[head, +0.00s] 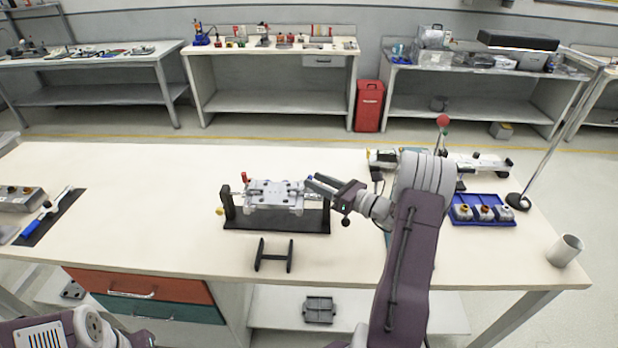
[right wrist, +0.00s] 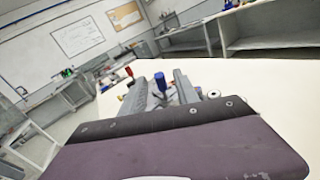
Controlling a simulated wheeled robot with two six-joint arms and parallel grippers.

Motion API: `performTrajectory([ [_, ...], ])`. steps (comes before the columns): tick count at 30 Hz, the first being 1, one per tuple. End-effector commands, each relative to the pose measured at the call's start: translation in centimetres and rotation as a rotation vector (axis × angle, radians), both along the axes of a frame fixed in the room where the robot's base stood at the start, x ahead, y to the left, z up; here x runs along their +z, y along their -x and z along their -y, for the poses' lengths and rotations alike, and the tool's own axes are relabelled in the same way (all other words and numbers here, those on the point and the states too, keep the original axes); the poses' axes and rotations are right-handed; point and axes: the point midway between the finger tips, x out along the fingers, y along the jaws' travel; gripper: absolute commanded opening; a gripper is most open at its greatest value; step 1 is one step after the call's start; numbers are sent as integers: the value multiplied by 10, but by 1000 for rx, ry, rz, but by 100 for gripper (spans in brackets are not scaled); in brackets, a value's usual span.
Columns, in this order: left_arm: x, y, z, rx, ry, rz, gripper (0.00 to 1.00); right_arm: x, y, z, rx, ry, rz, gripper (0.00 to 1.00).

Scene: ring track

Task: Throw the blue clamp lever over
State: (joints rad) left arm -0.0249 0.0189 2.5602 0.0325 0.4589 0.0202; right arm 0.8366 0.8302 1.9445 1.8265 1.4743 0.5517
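A grey metal workpiece (head: 275,195) sits in a black clamp fixture (head: 275,227) on the bench. The blue clamp lever (head: 309,178) shows as a small blue tip at the fixture's right end. In the right wrist view the blue lever (right wrist: 160,80) stands roughly upright beyond the gripper body. A red lever (head: 244,177) is at the fixture's left end. My right gripper (head: 314,184) reaches in from the right, its tips close to the blue lever. I cannot tell whether they touch it or how far they are open. My left arm shows at the bottom left; its gripper is out of view.
A small black stand (head: 273,256) is in front of the fixture. A blue-handled tool (head: 42,222) lies at the left. The bench between is clear.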

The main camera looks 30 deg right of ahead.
Motion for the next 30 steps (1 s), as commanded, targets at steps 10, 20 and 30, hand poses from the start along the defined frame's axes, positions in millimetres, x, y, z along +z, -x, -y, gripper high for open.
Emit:
performTrajectory([
  [10, 3, 0, 0, 0, 0, 0, 37, 0, -26, -13, -1, -1, -1, 37],
  [20, 2, 0, 0, 0, 0, 0, 37, 0, -26, -13, 0, 0, -1, 0],
  [30, 36, 0, 0, 0, 0, 0, 37, 11, -33, -26, 3, 213, -129, 0],
])
